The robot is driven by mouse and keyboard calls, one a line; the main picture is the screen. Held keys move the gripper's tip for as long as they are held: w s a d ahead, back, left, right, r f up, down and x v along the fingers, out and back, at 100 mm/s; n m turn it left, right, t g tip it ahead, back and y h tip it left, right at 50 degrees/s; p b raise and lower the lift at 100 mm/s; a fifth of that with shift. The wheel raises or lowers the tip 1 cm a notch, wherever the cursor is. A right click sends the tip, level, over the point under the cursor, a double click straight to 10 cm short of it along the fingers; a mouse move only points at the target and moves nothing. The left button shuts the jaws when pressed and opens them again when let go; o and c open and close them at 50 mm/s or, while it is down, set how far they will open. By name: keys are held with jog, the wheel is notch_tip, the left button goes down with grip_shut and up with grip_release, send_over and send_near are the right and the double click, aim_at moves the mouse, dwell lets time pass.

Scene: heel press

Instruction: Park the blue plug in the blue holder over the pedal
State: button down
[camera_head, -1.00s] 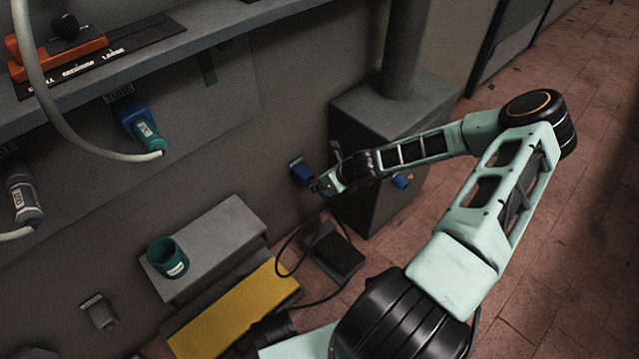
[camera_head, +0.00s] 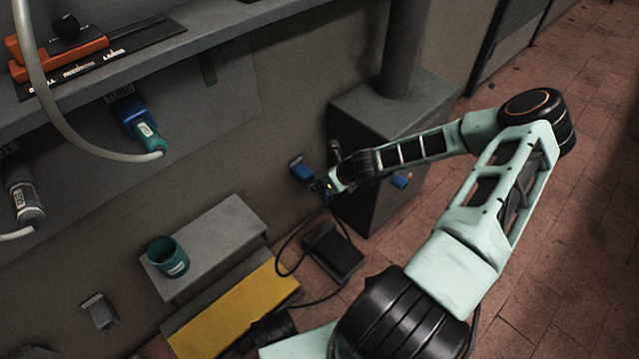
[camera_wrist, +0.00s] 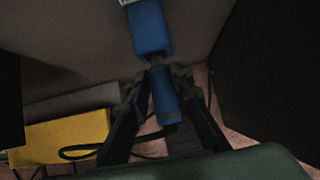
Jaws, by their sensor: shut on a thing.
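The blue holder (camera_head: 300,171) is fixed on the wall above the black pedal (camera_head: 333,254), and it also shows at the top of the wrist view (camera_wrist: 150,30). My gripper (camera_head: 322,187) is just below and right of the holder. In the wrist view my gripper (camera_wrist: 162,90) is shut on the blue plug (camera_wrist: 166,100), a short blue cylinder. The plug's dark upper end is close under the holder, nearly in line with it. I cannot tell whether it touches or enters. In the head view the plug is mostly hidden by my gripper.
A dark grey cabinet (camera_head: 385,135) with a pipe stands close right of my gripper. A black cable (camera_head: 281,257) loops down near the pedal. Left are a yellow step (camera_head: 235,312), a grey block (camera_head: 215,240) and a teal cup (camera_head: 167,257). A shelf (camera_head: 180,50) is above.

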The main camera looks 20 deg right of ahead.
jog(key=shift+w+a, duration=0.3)
jog(key=shift+w, duration=0.4)
jog(key=c, duration=1.6)
grip_release()
jog(key=v, duration=1.2)
jog(key=shift+d, duration=0.1)
